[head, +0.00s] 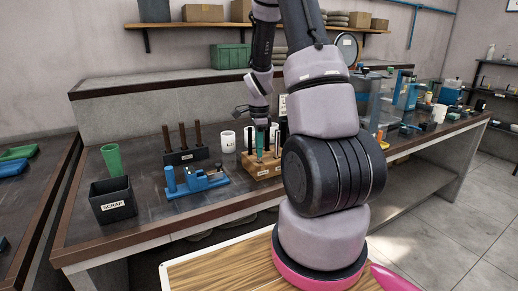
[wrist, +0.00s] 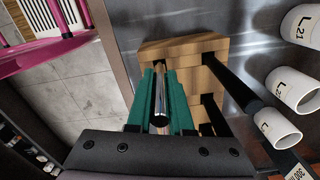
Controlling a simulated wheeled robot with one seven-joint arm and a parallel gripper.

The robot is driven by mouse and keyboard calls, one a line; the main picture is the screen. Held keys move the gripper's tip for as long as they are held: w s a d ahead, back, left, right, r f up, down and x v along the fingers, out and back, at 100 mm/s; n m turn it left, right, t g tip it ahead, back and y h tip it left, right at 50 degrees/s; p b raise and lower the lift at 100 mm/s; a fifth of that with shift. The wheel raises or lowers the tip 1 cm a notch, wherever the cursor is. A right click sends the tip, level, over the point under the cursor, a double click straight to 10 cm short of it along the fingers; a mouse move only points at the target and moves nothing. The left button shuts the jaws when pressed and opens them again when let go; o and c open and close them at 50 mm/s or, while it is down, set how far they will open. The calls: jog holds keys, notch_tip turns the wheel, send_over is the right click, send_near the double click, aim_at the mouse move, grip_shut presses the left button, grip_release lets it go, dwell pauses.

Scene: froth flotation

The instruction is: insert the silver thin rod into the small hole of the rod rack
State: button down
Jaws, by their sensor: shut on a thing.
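The rod rack is a light wooden block (head: 263,167) on the bench in the head view, with a label on its front. It also shows in the wrist view (wrist: 160,49), with dark square openings and a thick black rod (wrist: 232,83) standing in it. My gripper (head: 262,128) is above the rack, its teal fingers pointing down. In the wrist view my gripper (wrist: 161,92) is shut on the silver thin rod (wrist: 160,105). The rod's far end is over the rack beside the openings. I cannot tell whether its tip is in a hole.
White labelled cups (wrist: 278,127) stand close beside the rack. A black stand with dark rods (head: 187,156), a blue device (head: 196,181), a green cup (head: 112,160) and a scrap bin (head: 113,201) are to the left. Part of the bench's front is clear.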

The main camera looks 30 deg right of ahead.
jog(key=c, duration=0.7)
grip_release()
jog(key=shift+c, duration=0.2)
notch_tip(320, 180, up, 10)
jog(key=shift+f, duration=0.1)
jog(key=shift+a+r, duration=0.1)
jog(key=shift+r, duration=0.65)
jog(key=s+a+r+n+t+y, duration=0.1)
jog(key=s+a+r+n+t, duration=0.2)
jog(key=s+a+r+n, duration=0.3)
jog(key=s+a+r+n+t+y, duration=0.1)
jog(key=s+a+r+n+t, duration=0.3)
jog(key=s+a+r+n, duration=0.3)
jog(key=s+r+n, duration=0.3)
jog(key=s+r, duration=0.3)
jog(key=shift+s+r+n, duration=0.3)
